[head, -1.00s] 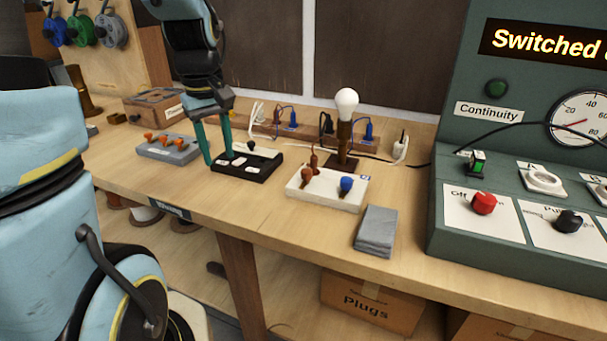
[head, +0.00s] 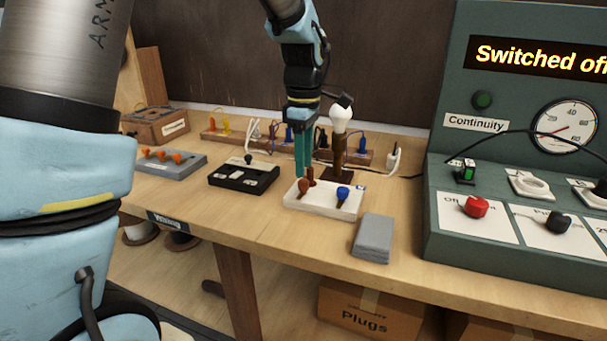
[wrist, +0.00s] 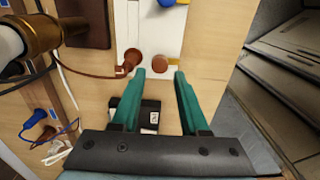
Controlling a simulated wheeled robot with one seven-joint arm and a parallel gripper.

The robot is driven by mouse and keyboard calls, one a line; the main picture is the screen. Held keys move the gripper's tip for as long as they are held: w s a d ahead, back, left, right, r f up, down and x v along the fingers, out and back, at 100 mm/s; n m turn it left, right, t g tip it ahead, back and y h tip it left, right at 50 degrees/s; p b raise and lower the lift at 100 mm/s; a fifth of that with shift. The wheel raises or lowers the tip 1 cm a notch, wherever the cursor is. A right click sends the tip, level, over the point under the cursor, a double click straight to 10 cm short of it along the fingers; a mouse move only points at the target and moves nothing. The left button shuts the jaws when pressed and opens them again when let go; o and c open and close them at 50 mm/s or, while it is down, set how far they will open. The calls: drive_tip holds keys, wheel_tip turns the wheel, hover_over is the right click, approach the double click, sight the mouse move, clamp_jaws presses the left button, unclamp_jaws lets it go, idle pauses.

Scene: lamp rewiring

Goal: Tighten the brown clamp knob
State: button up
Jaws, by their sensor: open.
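The brown clamp knob (head: 304,188) stands at the left of a white block (head: 322,207) on the bench, with a blue knob (head: 343,192) to its right. My gripper (head: 303,175) is above the block's left end, pointing down, its green fingers apart and empty. In the wrist view the brown knob (wrist: 159,64) appears in the gap between the fingertips (wrist: 160,73), just beyond them. I cannot tell the exact height between them. A brown wire end (wrist: 132,58) meets the block beside the brown knob.
The lamp with a white bulb (head: 340,121) stands right behind the block, close to my gripper. A green test panel (head: 510,190) stands at the right.

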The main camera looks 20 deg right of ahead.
sight(304, 181)
drive_tip(key=shift+f, duration=2.05)
clamp_jaws()
